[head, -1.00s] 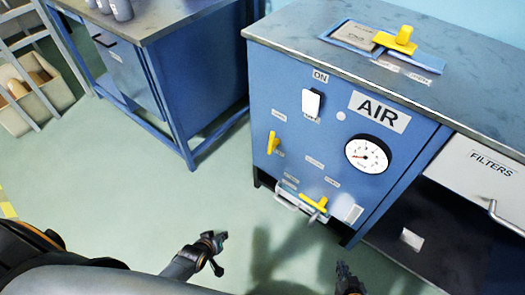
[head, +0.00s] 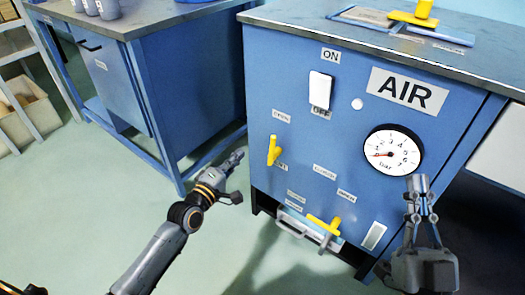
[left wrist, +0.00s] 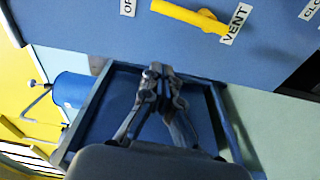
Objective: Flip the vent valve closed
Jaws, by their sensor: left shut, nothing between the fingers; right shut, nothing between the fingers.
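The vent valve's yellow handle (head: 273,150) stands upright at the left of the blue air panel, below an OPEN label. In the left wrist view the yellow handle (left wrist: 190,15) lies at the top edge, beside a VENT label (left wrist: 235,22). My left gripper (head: 236,157) is shut and empty, left of the handle and apart from it. Its shut fingers (left wrist: 158,72) also show in the left wrist view, below the handle. My right gripper (head: 418,184) is shut and empty at the panel's right, just below the gauge.
The panel carries a white ON/OFF switch (head: 321,90), a pressure gauge (head: 393,150) and a second yellow handle (head: 323,227) low down near a grey bar. A blue workbench (head: 195,80) stands behind my left gripper. Clear floor lies at the lower left.

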